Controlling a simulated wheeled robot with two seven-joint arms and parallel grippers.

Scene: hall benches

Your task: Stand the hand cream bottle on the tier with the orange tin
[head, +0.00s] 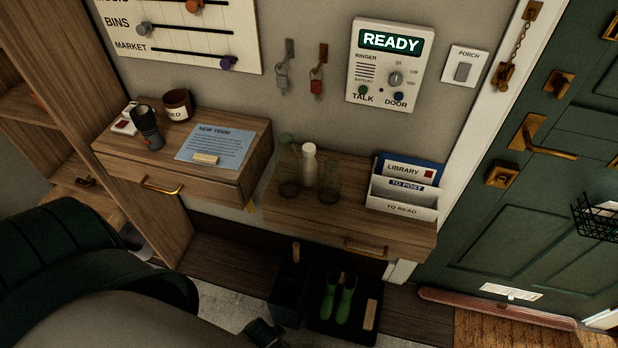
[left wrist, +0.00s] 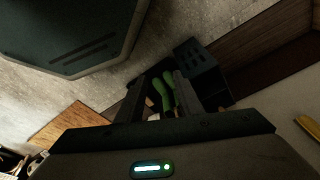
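I see no orange tin and no tier holding one in either view. No bottle can be clearly read as the hand cream. A white bottle (head: 309,165) stands among clear glass bottles on the right wooden drawer unit (head: 388,237); its label is not readable. My left gripper (left wrist: 158,98) shows in the left wrist view with its two dark fingers apart and nothing visibly held. It points down toward the floor, with green boots (left wrist: 164,90) seen beyond the fingers. A dark part at the bottom of the head view may belong to it. My right gripper is not in view.
The left drawer unit (head: 108,149) holds a dark torch-like object (head: 147,128), a brown pot (head: 177,105) and a blue sheet (head: 214,146). A letter rack (head: 404,198) stands on the right unit. Green boots (head: 338,300) stand below. A green door (head: 530,190) is at right.

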